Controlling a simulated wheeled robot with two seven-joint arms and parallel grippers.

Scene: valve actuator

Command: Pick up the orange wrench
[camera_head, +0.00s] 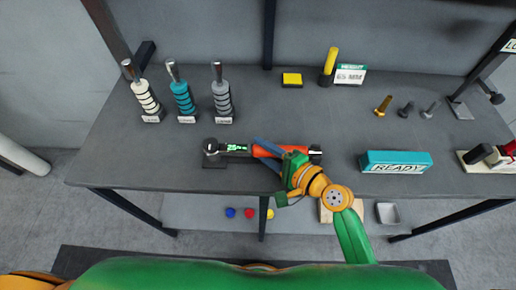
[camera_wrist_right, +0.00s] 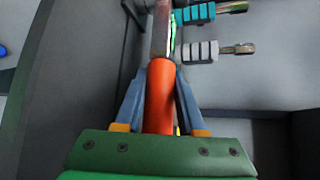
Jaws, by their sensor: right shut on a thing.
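The orange wrench has an orange handle (camera_head: 265,152), a green lit display and a dark round head (camera_head: 211,147). It lies lengthwise along the table's front edge, its head to the left. My right gripper (camera_head: 268,151) reaches over it from the front, its blue fingers on either side of the handle. In the right wrist view the orange handle (camera_wrist_right: 160,95) stands between the two blue fingers, which are shut on it. I cannot tell whether the wrench is clear of the table. My left gripper is out of view.
Three ringed tools (camera_head: 183,98) stand at the back left of the grey table (camera_head: 300,115). A teal READY block (camera_head: 395,162) is right of my gripper. Several bolts (camera_head: 406,108) stand farther back. A yellow block (camera_head: 291,79) sits at the back. The table's middle is clear.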

